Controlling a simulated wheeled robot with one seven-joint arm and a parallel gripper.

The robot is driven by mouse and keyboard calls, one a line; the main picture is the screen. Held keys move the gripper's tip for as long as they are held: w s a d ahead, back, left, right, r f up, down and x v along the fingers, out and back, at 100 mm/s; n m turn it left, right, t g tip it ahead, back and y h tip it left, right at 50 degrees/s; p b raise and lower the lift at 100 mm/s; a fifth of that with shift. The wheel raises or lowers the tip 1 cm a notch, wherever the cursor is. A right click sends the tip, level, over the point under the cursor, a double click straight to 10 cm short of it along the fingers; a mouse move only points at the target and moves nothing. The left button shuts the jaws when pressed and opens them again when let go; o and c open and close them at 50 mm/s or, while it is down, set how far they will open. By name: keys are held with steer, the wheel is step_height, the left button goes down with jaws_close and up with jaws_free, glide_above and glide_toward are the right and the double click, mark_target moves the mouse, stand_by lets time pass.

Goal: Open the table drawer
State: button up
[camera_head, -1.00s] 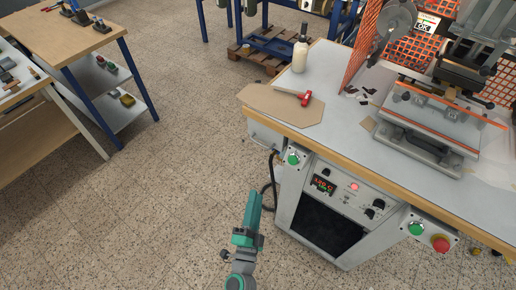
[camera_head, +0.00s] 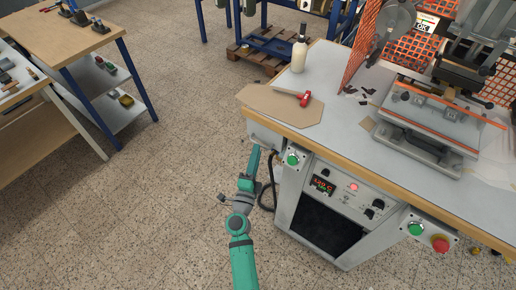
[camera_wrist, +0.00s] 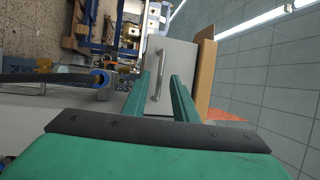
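The table drawer (camera_wrist: 182,55) shows in the wrist view as a grey front with a metal bar handle (camera_wrist: 159,78). In the head view the drawer (camera_head: 264,134) is under the left end of the worktable, seen at a steep angle; its handle cannot be made out there. My gripper (camera_wrist: 160,82) is open in the wrist view, with one green finger on each side of the handle. Whether the fingertips reach past the handle is unclear. In the head view my gripper (camera_head: 254,152) points up at the drawer from below left.
The worktable (camera_head: 222,107) edge overhangs the drawer. A black cable (camera_head: 270,185) hangs close right of my gripper, beside the control cabinet (camera_head: 335,200).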

steer(key=x, duration=0.2)
steer(key=shift+w, duration=0.4)
jaws_close()
steer(key=shift+d+r, duration=0.1)
steer(key=shift+d, duration=0.05)
